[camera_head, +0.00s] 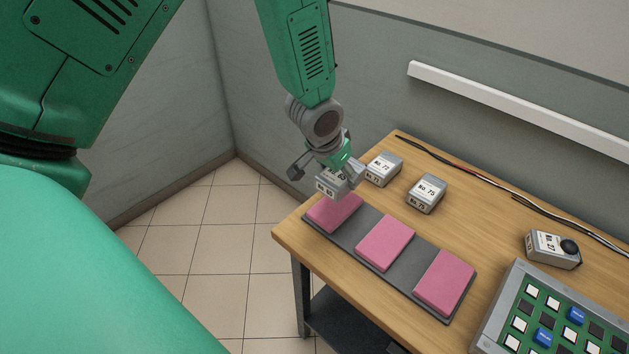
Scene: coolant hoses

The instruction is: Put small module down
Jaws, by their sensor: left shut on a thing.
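My left gripper (340,167) reaches down over the left end of the table. It is shut on a small grey module (329,186) with a white label, and its fingers hide part of that module. The held module is over or on the leftmost pink pad (335,212); I cannot tell whether it touches. Two more small modules, one marked 72 (384,169) and one marked 75 (427,193), stand on the wood behind the dark mat. My right gripper is out of view.
The dark mat (370,222) also bears a bare middle pink pad (385,243) and a bare right pink pad (444,281). A module with a black knob (553,248), a button panel (550,318) and cables (480,183) lie to the right on the wooden table (470,225).

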